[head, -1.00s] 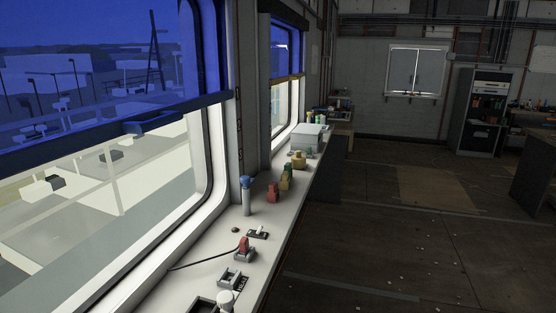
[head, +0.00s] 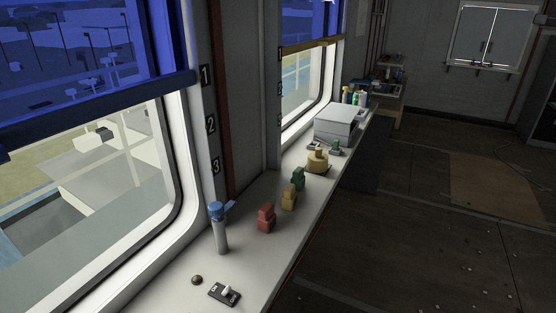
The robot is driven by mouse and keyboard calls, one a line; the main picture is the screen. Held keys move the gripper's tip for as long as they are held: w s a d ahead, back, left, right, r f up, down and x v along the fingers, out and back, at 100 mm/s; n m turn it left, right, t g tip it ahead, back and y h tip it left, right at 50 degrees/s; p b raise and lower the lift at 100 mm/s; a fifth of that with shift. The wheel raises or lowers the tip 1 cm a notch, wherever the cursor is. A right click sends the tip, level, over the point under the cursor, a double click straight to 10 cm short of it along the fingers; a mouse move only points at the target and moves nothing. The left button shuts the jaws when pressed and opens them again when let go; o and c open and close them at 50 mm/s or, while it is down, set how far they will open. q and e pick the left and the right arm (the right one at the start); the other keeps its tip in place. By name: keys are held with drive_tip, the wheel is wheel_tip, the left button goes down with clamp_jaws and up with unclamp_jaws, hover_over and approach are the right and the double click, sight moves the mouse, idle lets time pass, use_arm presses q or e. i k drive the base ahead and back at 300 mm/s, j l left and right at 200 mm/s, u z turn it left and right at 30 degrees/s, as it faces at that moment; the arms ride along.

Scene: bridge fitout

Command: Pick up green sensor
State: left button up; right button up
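A green block-shaped piece (head: 298,179), which looks like the green sensor, stands on the white ledge (head: 258,238) under the windows. It is the farthest of a row of three similar pieces, behind a yellow one (head: 289,197) and a red one (head: 266,217). A smaller green item (head: 336,148) sits farther back near a grey box; I cannot tell what it is. Neither of my grippers is in view.
A blue-topped grey cylinder (head: 219,228), a dark round button (head: 197,280) and a switch (head: 225,294) are at the near end. A round yellow object (head: 317,162) and the grey box (head: 340,122) stand farther along. The floor (head: 400,235) right of the ledge is open.

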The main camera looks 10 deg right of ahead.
sight(298, 178)
drive_tip(key=i+l+u, duration=0.25)
drive_tip(key=i+l, duration=0.15)
drive_tip(key=l, duration=0.2)
drive_tip(key=i+l+u, duration=0.15)
drive_tip(key=l, duration=0.2)
drive_tip(key=i+l+u, duration=0.15)
drive_tip(key=l, duration=0.2)
drive_tip(key=i+l+u, duration=0.1)
drive_tip(key=l, duration=0.25)
drive_tip(key=i+l+u, duration=0.15)
drive_tip(key=l, duration=0.25)
